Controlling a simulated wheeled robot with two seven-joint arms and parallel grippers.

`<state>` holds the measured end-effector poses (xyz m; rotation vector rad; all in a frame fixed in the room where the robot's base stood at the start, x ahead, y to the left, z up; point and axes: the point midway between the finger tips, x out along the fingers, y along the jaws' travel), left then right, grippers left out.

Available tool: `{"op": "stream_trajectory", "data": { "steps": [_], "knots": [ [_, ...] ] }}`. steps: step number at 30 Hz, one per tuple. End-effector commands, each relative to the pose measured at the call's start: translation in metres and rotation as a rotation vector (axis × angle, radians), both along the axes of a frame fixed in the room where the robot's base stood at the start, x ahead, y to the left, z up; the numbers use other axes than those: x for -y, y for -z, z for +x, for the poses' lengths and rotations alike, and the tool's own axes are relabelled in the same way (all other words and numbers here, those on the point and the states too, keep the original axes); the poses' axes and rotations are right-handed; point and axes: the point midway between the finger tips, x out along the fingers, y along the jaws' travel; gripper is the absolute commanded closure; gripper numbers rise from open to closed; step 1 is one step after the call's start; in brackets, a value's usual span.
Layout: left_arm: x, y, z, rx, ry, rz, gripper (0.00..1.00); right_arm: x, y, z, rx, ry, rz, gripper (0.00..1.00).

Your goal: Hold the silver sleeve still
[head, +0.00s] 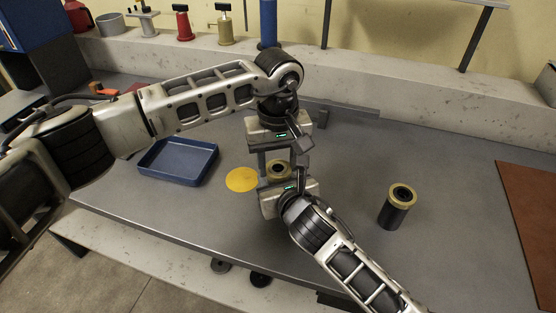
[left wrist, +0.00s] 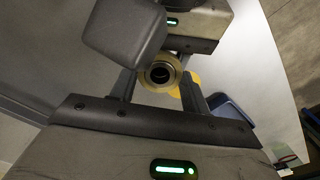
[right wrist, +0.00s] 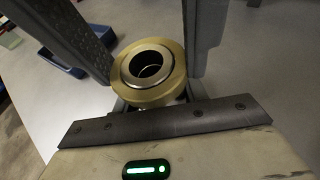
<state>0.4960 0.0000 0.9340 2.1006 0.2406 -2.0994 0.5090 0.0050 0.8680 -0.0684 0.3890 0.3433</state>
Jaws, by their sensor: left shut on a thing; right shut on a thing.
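An upright round part, taken as the silver sleeve (head: 279,170), stands between my two grippers near the middle of the bench. It has a brass-coloured ring on top, a silver inner rim and a dark bore, clearest in the right wrist view (right wrist: 150,72). It also shows in the left wrist view (left wrist: 160,76). My left gripper (head: 279,156) reaches it from the far side, my right gripper (head: 283,178) from the near side. Both are shut on it, with fingers along its sides. Most of its lower body is hidden, so which height each grips is unclear.
A dark cylinder with a brass-coloured top (head: 397,207) stands alone to the right. A yellow disc (head: 242,180) lies just left of the grippers. A blue tray (head: 178,180) is farther left. A brown mat (head: 530,210) lies at the right edge. Bench between is clear.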

Motion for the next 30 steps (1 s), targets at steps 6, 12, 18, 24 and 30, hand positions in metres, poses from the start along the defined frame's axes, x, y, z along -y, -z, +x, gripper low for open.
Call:
{"op": "stream_trajectory", "data": {
  "steps": [6, 12, 18, 24, 30],
  "knots": [
    [0.0001, -0.0002, -0.0003, -0.001, -0.358, 0.000, 0.81, 0.0002, 0.0009, -0.0002, -0.001, 0.001, -0.002, 1.00],
    [0.0002, -0.0003, -0.0004, -0.001, -0.448, -0.001, 0.81, 0.0003, 0.0009, -0.0002, -0.001, 0.001, -0.002, 1.00],
    [0.0002, -0.0003, -0.0004, -0.001, -0.445, -0.001, 0.48, 0.0003, 0.0009, -0.0002, -0.001, 0.001, -0.002, 1.00],
    [0.0002, -0.0004, -0.0003, -0.001, -0.443, -0.001, 0.32, 0.0003, 0.0008, -0.0001, -0.001, 0.001, -0.002, 1.00],
    [0.0001, -0.0031, 0.0001, 0.000, -0.443, -0.001, 0.32, 0.0003, 0.0008, -0.0001, -0.001, 0.001, -0.002, 1.00]
  ]
}}
